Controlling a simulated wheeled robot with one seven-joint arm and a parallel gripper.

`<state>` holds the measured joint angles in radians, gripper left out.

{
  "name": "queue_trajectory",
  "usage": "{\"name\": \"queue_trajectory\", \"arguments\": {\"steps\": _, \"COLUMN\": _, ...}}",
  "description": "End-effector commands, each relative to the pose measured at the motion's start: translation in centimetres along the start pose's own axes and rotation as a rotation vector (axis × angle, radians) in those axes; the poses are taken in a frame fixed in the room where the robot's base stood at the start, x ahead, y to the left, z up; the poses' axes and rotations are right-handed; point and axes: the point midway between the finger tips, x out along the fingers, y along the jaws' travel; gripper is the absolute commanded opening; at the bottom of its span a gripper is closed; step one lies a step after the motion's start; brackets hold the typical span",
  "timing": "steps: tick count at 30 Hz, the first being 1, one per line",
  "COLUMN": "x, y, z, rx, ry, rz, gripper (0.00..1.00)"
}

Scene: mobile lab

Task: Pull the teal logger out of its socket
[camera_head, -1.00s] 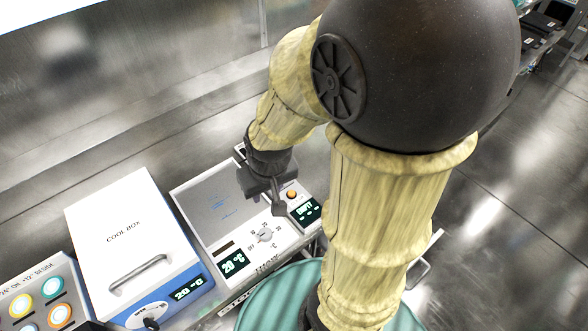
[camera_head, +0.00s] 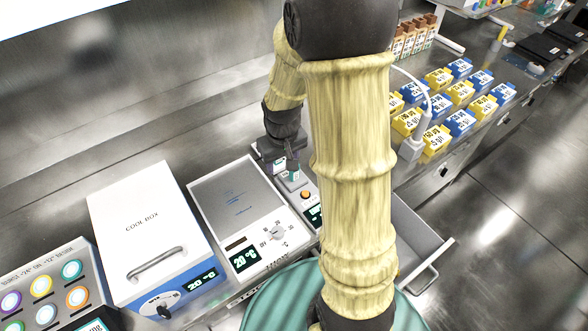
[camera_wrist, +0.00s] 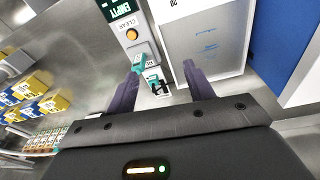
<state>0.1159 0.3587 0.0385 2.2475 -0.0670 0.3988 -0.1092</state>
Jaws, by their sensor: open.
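The teal logger (camera_wrist: 147,63) shows as a small teal piece at a white socket end of the reader unit (camera_wrist: 130,30) in the wrist view. That unit has a green display and an orange button. My gripper (camera_wrist: 161,71) is open, with its dark fingers apart on either side of the logger and socket area. I cannot tell how far the fingertips are from the logger. In the head view, my gripper (camera_head: 283,163) is over the back end of the unit (camera_head: 310,205), and its arm hides part of the unit.
A hot plate (camera_head: 235,195) and a cool box (camera_head: 145,225) stand left of the unit. Yellow and blue boxes (camera_head: 435,140) stand on the bench to the right. An open drawer (camera_head: 415,235) juts out in front. A round-button panel (camera_head: 45,285) is at lower left.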

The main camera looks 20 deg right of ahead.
Motion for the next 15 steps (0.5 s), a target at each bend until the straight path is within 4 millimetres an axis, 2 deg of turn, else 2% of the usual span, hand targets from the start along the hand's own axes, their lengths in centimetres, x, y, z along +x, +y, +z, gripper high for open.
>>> {"name": "queue_trajectory", "arguments": {"steps": 1, "x": 0.9, "y": 0.9, "z": -1.2, "rx": -0.006, "ry": -0.019, "rz": -0.002, "gripper": 0.53}}
{"name": "queue_trajectory", "arguments": {"steps": 6, "x": 4.9, "y": 3.4, "z": -4.4, "rx": -0.046, "ry": -0.064, "rz": -0.011, "gripper": 0.53}}
{"name": "queue_trajectory", "arguments": {"steps": 12, "x": 10.2, "y": 6.4, "z": -6.8, "rx": -0.083, "ry": -0.109, "rz": -0.03, "gripper": 0.53}}
{"name": "queue_trajectory", "arguments": {"steps": 15, "x": 12.2, "y": 7.4, "z": -7.3, "rx": -0.096, "ry": -0.124, "rz": -0.038, "gripper": 0.53}}
